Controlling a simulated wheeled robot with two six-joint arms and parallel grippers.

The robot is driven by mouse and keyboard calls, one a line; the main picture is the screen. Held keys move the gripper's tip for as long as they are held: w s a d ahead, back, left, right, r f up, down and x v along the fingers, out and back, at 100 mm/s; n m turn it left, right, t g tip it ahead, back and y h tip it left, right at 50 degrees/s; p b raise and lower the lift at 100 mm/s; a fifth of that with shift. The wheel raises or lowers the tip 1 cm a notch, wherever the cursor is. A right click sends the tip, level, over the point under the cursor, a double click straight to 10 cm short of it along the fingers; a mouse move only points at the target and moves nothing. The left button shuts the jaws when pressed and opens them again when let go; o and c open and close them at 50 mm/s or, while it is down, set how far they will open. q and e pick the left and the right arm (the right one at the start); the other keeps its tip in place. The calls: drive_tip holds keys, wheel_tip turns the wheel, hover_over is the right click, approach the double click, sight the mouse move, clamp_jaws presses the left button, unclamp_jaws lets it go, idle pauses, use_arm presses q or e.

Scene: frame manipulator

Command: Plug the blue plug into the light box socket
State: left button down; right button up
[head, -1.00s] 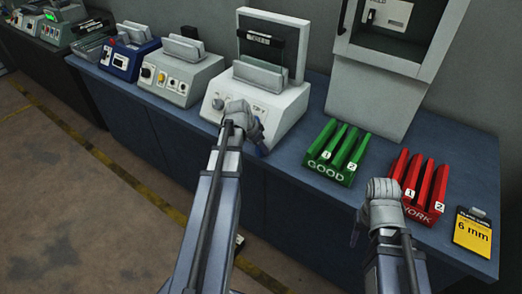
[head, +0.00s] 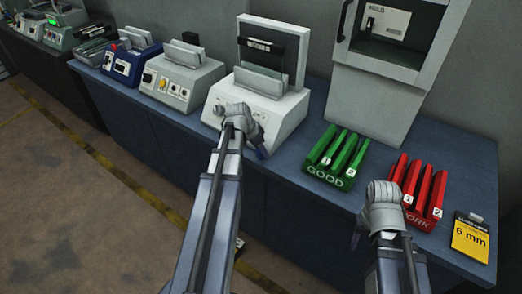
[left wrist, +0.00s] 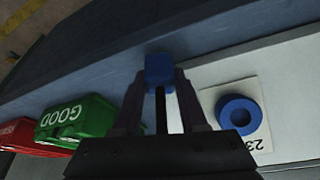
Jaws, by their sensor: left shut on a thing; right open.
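The white light box (head: 285,112) stands on the bench with an upright framed panel on top. In the left wrist view, its pale surface carries a blue ring-shaped socket (left wrist: 239,113) on a white label with upside-down digits. My left gripper (left wrist: 160,90) is shut on the blue plug (left wrist: 158,69), which lies between its fingertips. The plug is apart from the socket, to its left in that view. In the head view my left gripper (head: 258,148) is in front of the light box and hides part of its front. My right gripper (head: 358,236) is open, near the bench's front edge.
A green GOOD rack (head: 328,173) and a red rack (head: 436,212) stand right of the light box, with a yellow 6 mm card (head: 470,240) beyond. A grey cabinet (head: 375,105) stands behind. Several instruments line the bench at left.

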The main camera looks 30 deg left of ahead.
use_arm(q)
wheel_tip(320, 180, up, 9)
drive_tip(key=p, duration=0.7)
drive_tip(key=shift+f+p, duration=0.2)
drive_tip(key=shift+p, duration=0.2)
use_arm(e)
wheel_tip(320, 180, up, 8)
drive_tip(key=shift+r, duration=0.25)
